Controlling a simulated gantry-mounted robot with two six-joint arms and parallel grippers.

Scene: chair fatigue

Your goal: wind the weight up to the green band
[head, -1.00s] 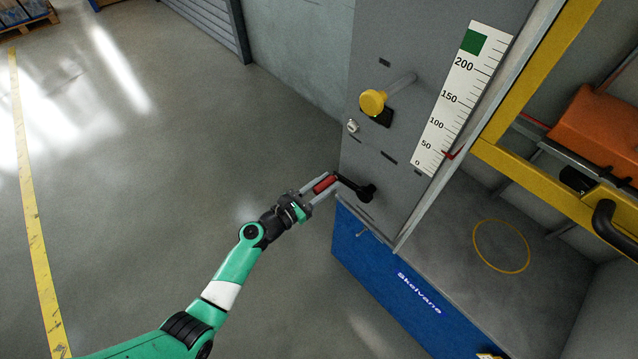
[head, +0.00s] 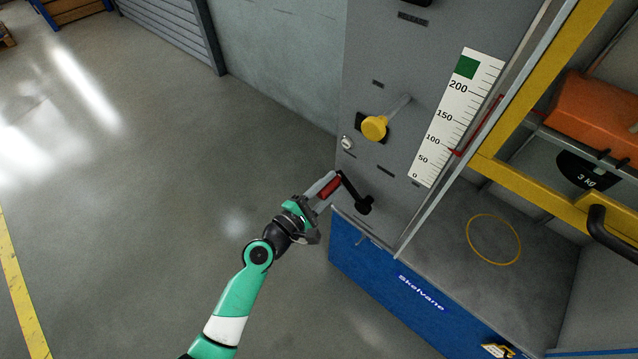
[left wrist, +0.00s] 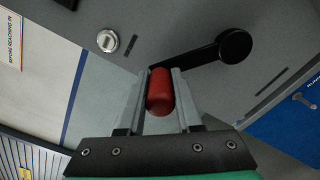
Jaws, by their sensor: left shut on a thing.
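My left gripper (head: 330,186) is shut on the red handle grip (left wrist: 160,92) of the black crank (head: 363,205) on the grey panel. The fingers lie either side of the grip in the left wrist view. The crank arm slants from the grip down right to its hub. The white scale (head: 440,150) carries a green band (head: 467,67) at its top, above 200. A red pointer (head: 455,152) sits at the scale's right edge, near the 100 mark. A dark weight marked 3 kg (head: 586,172) shows behind the yellow frame. My right gripper is not in view.
A yellow frame (head: 525,177) stands at the right, over a floor ring. The floor at left is clear.

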